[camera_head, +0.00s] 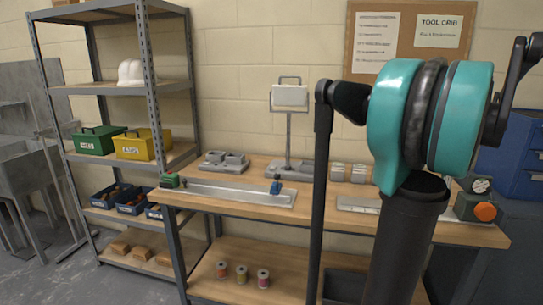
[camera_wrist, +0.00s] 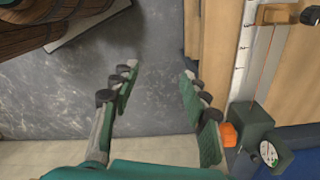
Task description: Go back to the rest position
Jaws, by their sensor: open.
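My gripper (camera_wrist: 157,82) shows in the wrist view with its two green-padded fingers spread wide. Nothing is between them; bare grey floor (camera_wrist: 150,60) lies beyond. The gripper is near the bench edge, with the wooden bench (camera_wrist: 212,45) to the right of the fingers. In the camera_head view, my teal joint and dark arm links fill the right side in front of the bench (camera_head: 245,165). The gripper itself cannot be made out there, and my arm hides part of the bench top.
A green box with a dial (camera_wrist: 254,128) and an orange knob (camera_wrist: 228,134) sit close right of the fingers; the knob also shows in the camera_head view (camera_head: 485,211). A blue cabinet (camera_head: 519,155) stands right. Shelving (camera_head: 150,80) stands left. Brown wooden objects (camera_wrist: 45,22) are upper left.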

